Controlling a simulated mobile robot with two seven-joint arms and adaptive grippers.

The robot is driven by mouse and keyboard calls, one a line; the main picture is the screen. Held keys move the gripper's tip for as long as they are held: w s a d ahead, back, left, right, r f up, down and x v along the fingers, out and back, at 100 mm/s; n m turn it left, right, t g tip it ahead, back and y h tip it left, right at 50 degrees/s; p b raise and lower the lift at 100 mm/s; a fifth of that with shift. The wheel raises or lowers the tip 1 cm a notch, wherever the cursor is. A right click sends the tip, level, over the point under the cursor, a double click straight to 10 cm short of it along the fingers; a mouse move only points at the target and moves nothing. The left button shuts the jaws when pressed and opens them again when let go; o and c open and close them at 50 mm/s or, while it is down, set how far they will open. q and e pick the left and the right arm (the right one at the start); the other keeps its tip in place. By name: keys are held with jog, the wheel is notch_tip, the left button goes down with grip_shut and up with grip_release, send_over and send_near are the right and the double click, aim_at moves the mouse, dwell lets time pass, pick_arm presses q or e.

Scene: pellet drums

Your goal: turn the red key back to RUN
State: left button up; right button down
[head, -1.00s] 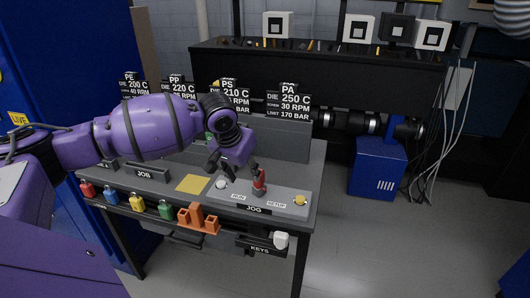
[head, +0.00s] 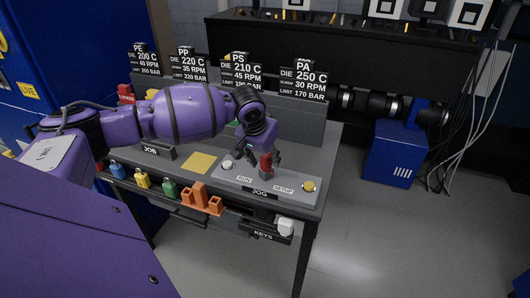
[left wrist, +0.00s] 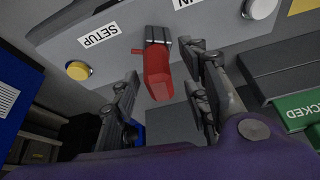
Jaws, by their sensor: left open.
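The red key (head: 266,164) stands up from the grey JOG panel (head: 226,181), between the RUN label (head: 244,179) and the SETUP label (head: 283,188). In the left wrist view the red key (left wrist: 157,72) has a small red pointer sticking out on the SETUP label (left wrist: 99,34) side. My left gripper (head: 262,157) is open right at the key. In the left wrist view its fingers (left wrist: 162,75) lie on either side of the key, with gaps on both sides. The fingers partly hide the key in the head view. My right gripper is not in view.
A white button (head: 227,165) and a yellow button (head: 308,186) flank the key on the panel. Coloured padlocks (head: 142,179) and an orange holder (head: 201,198) line the front edge. Upright setting signs (head: 303,80) stand behind.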

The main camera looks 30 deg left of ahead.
pick_arm(q)
jog(key=shift+c, duration=0.8)
grip_shut()
jog(key=shift+r+m+h, duration=0.1)
jog(key=shift+m+h, duration=0.2)
jog(key=shift+m, duration=0.5)
jog(key=shift+m+h, duration=0.5)
jog(key=shift+m, duration=0.6)
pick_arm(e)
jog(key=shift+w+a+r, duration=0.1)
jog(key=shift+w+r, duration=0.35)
